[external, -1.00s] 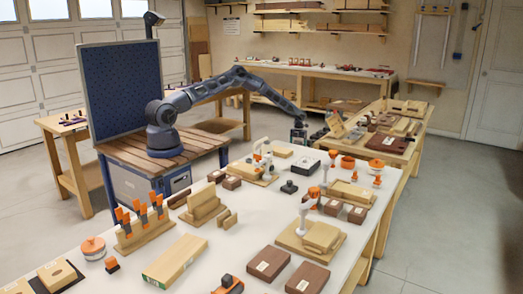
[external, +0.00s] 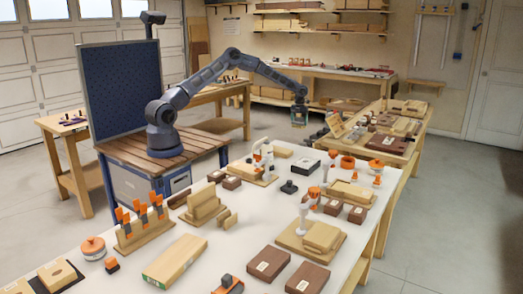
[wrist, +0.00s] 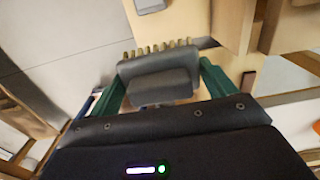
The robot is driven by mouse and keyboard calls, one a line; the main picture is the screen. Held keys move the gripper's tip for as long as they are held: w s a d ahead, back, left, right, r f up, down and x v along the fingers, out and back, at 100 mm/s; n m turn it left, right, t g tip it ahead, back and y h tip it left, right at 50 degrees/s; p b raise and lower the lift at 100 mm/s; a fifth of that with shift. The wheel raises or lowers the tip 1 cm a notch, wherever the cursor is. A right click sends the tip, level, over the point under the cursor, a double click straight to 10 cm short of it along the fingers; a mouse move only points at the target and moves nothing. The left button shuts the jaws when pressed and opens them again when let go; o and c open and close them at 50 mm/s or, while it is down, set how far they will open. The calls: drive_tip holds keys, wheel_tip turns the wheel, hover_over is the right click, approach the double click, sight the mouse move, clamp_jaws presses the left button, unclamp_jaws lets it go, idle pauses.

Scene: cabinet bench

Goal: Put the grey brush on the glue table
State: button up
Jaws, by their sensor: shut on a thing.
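My gripper (external: 299,116) hangs in the air above the gap between the near white-topped table (external: 215,262) and the right-hand wooden table. In the wrist view my gripper (wrist: 160,82) has its two green fingers closed on the sides of the grey brush (wrist: 158,86). The brush is a dark grey block with a row of tan tufts along its far edge. In the external view the brush is too small to make out clearly. Which table is the glue table cannot be told from any label.
The near table carries wooden blocks, brown boxes, orange-handled tools and clamps. The right-hand table (external: 420,133) holds boards and brown blocks. A back bench (external: 330,72) stands along the wall. Grey floor lies open at the right.

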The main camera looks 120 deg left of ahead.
drive_tip(key=w+d+r, duration=0.5)
drive_tip(key=w+d, duration=0.2)
drive_tip(key=d, duration=0.3)
drive_tip(key=w+d+r, duration=0.6)
drive_tip(key=w+d, duration=0.2)
drive_tip(key=d, duration=0.2)
drive_tip(key=w+d+r, duration=0.5)
drive_tip(key=w+d, duration=0.2)
drive_tip(key=d, duration=0.3)
wheel_tip(320, 180, down, 20)
drive_tip(key=shift+r, duration=0.15)
drive_tip(key=o, duration=0.9)
drive_tip(key=shift+o, duration=0.2)
wheel_tip(320, 180, up, 12)
